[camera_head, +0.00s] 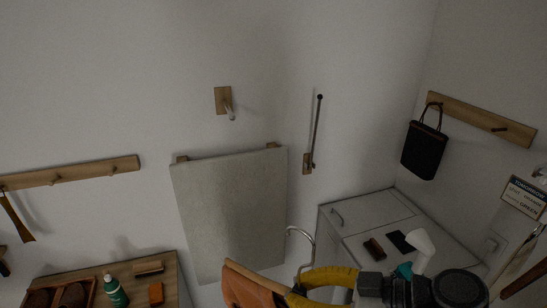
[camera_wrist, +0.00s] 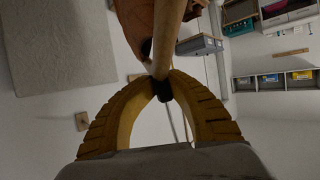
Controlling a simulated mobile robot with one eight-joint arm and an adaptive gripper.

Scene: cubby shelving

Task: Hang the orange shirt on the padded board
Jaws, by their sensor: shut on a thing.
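The orange shirt (camera_head: 248,288) hangs on a hanger at the bottom of the head view, partly cut off by the frame. The hanger's metal hook (camera_head: 309,240) rises above it. My gripper (camera_head: 297,286) has yellow fingers and is shut on the hanger beside the shirt. In the wrist view my gripper (camera_wrist: 162,86) pinches the hanger's pale bar (camera_wrist: 166,40), with part of the shirt (camera_wrist: 135,20) above. The padded board (camera_head: 228,205) is a pale grey panel on the wall, up and left of the shirt, apart from it. It also shows in the wrist view (camera_wrist: 55,45).
A wooden wall peg (camera_head: 223,101) is above the board; a dark rod on a bracket (camera_head: 307,163) is to its right. A peg rail with a black bag (camera_head: 424,150) is at right. A grey cabinet (camera_head: 370,215) stands below. A wooden tray (camera_head: 110,270) is at lower left.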

